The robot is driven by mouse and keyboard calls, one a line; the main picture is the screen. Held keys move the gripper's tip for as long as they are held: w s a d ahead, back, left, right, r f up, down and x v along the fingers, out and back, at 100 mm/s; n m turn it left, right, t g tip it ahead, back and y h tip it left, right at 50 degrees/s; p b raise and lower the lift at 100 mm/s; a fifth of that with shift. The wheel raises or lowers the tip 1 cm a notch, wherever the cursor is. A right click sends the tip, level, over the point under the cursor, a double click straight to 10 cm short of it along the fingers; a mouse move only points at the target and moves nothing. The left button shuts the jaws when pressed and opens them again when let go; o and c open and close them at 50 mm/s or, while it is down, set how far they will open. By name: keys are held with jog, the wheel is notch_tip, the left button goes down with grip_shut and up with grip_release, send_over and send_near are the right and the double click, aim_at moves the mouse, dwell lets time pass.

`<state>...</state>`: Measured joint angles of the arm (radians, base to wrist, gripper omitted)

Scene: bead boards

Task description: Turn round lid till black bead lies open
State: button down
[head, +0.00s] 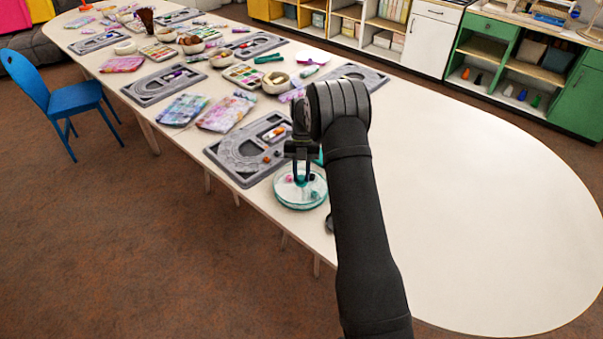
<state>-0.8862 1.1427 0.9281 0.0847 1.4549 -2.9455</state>
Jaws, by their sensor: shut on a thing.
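A round, clear, teal-tinted box (300,204) stands on the white table near its left edge, at the middle of the picture. Its round lid (283,187) is see-through. A pink bead (290,179) and a dark bead (311,177) show at the box; I cannot tell which compartments they are in or whether either lies open. My gripper (301,181) points down over the middle of the lid, shut on it. The small part between the fingertips is hidden. My forearm covers the area to the right of the box.
A grey bead board (225,153) with a few small beads lies just behind and left of the box. A teal item (320,157) shows partly behind my gripper. Paint sets, cloths and bowls fill the far table. The white table (480,200) is clear on the right.

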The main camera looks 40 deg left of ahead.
jog(key=c, duration=1.2)
grip_release()
jog(key=shift+o, duration=0.2)
jog(key=v, duration=1.7)
jog(key=shift+r, duration=0.15)
